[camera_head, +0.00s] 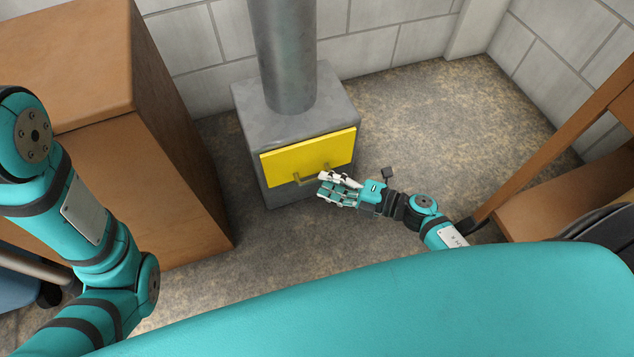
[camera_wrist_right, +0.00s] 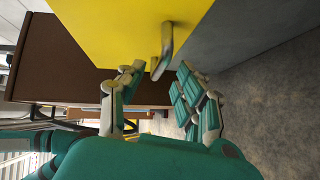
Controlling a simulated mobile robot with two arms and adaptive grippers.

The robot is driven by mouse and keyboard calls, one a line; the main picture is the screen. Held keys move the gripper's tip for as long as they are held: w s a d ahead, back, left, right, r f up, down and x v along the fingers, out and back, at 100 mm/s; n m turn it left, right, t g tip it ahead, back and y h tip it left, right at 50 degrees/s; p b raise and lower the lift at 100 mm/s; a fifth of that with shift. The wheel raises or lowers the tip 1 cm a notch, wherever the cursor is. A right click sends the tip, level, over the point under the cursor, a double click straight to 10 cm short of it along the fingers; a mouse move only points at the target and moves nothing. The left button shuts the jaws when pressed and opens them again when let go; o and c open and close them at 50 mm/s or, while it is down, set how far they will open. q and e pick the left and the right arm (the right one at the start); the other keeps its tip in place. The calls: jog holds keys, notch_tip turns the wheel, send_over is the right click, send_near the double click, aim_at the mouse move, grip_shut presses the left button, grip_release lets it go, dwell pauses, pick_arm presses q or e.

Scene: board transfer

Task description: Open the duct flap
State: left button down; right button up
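The duct flap (camera_head: 300,157) is a yellow panel on the front of a grey metal duct box (camera_head: 290,122). It lies at or close to the box front; I cannot tell if it is slightly ajar. A metal handle (camera_head: 304,181) juts out near its lower edge. My right gripper (camera_head: 322,184) is at the right end of the handle. In the right wrist view the gripper (camera_wrist_right: 158,76) is open, with the handle (camera_wrist_right: 166,45) at the gap between its fingertips and the flap (camera_wrist_right: 110,30) beyond. Contact cannot be made out. My left gripper is out of view.
A grey pipe (camera_head: 284,50) rises from the box. A brown wooden cabinet (camera_head: 150,190) stands close on the left. A wooden piece of furniture (camera_head: 560,205) is at the right. The speckled floor (camera_head: 440,125) between is free.

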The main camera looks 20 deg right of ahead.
aim_at(317, 179)
jog(key=shift+b+x, duration=0.4)
jog(key=shift+x, duration=1.3)
grip_shut()
jog(key=shift+r, duration=0.1)
